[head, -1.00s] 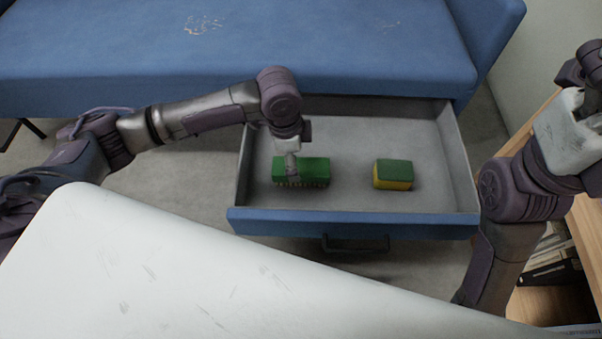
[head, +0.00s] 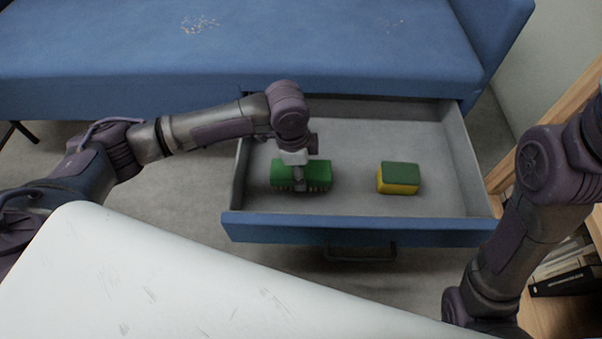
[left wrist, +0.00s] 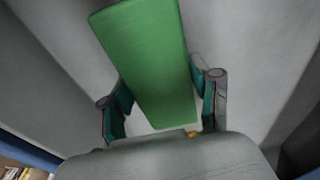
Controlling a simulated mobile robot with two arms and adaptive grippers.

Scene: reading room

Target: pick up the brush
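The green brush (head: 283,172) lies in the open drawer, on its left side, bristles down. It also shows in the left wrist view (left wrist: 150,60), its long green back running up between my fingers. My left gripper (head: 300,184) is down at the brush and hides a strip of its middle. In the left wrist view the two fingers of my left gripper (left wrist: 165,100) stand apart, one on each side of the brush, with narrow gaps beside it. My right gripper is out of view.
A green and yellow sponge (head: 398,178) lies to the right in the drawer (head: 450,207). The blue sofa (head: 330,40) with crumbs (head: 199,24) on its seat is behind. A white surface (head: 150,280) fills the front left. A wooden shelf with books (head: 560,270) stands at right.

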